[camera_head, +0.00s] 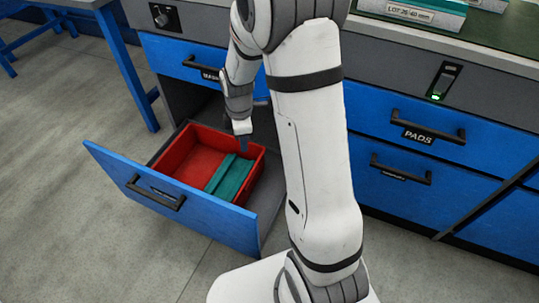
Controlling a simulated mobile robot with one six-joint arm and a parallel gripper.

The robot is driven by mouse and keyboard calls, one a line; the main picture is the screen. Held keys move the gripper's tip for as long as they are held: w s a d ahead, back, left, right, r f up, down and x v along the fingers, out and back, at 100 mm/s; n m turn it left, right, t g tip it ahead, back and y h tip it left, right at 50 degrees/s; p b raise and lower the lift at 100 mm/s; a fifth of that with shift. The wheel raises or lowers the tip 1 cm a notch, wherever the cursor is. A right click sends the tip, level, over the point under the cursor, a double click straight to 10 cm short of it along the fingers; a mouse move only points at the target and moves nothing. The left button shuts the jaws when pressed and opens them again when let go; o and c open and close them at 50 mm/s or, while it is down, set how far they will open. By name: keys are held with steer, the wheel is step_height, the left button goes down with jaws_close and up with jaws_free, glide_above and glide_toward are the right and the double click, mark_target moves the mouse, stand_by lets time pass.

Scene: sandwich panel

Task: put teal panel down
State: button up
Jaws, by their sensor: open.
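The teal panel (232,178) lies inside a red bin (187,137), along the right part of its floor. Its surface shows a lengthwise line or edge; I cannot tell whether it is one piece or two. The red bin sits in a pulled-out blue drawer (103,160). My gripper (243,143) points down above the back right corner area of the bin, apart from the panel as far as I can see. It is small in view, and it is open with nothing visible in it.
Closed blue drawers, one labelled PADS (418,136), stand to the right of my arm. Boxes (425,8) lie on the green worktop (490,40). A blue table frame (122,60) stands at the left. The grey floor (60,230) in front is clear.

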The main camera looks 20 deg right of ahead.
steer(key=s+r+m, duration=0.7)
steer(key=s+m, duration=0.1)
steer(key=s, duration=0.2)
steer(key=s+d+r+m, duration=0.1)
steer(key=s+r+m, duration=0.6)
steer(key=s+m, duration=0.1)
steer(key=shift+s+t, duration=0.4)
steer(key=shift+s, duration=0.5)
steer(key=shift+c, duration=0.4)
